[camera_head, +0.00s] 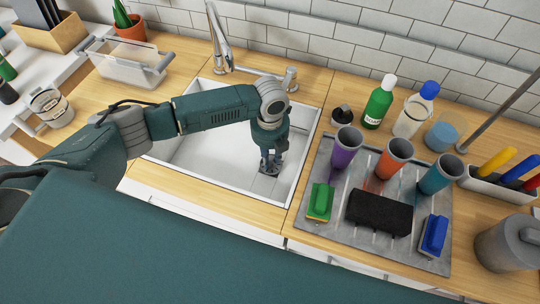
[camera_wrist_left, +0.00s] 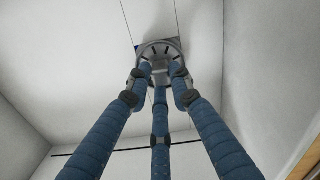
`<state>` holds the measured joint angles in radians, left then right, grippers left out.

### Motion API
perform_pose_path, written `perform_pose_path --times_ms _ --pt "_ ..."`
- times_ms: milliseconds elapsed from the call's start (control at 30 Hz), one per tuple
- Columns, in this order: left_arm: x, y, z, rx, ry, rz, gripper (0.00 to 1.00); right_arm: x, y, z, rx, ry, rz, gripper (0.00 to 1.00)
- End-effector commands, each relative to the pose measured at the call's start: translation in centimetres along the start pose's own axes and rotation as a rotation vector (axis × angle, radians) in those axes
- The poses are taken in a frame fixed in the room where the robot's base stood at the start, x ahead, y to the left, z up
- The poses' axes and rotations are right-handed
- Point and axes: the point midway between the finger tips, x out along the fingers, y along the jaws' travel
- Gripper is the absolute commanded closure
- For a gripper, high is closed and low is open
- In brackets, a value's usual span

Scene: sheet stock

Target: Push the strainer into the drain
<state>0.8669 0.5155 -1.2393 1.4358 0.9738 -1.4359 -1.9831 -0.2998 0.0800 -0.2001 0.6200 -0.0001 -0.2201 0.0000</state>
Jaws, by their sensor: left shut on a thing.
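The white sink basin (camera_head: 200,155) is set into the wooden counter. My left gripper (camera_head: 270,162) reaches down into it, with its fingertips low near the sink floor. In the left wrist view, the three blue fingers of my left gripper (camera_wrist_left: 160,72) are closed together on the round grey metal strainer (camera_wrist_left: 172,46). The strainer is at the sink floor, where thin seam lines meet. A dark patch shows beside its rim. The drain is mostly hidden under the strainer, and I cannot tell how deep the strainer sits. My right gripper is in neither view.
The faucet (camera_head: 219,50) stands behind the sink. Right of it, a grey tray (camera_head: 335,240) holds three cups, a black sponge block and two brushes. Bottles (camera_head: 378,104) stand behind the tray. A clear container (camera_head: 130,65) is at the left.

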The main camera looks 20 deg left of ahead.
Motion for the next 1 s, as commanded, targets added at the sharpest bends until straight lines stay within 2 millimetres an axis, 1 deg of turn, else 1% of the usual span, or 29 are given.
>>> perform_pose_path --times_ms 467,1000 --pt "0.04 -0.02 0.0 -0.005 0.0 0.0 1.0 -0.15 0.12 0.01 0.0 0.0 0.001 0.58" --pt "0.52 -0.03 -0.03 -0.015 0.0 0.0 1.0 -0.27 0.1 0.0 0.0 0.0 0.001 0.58"
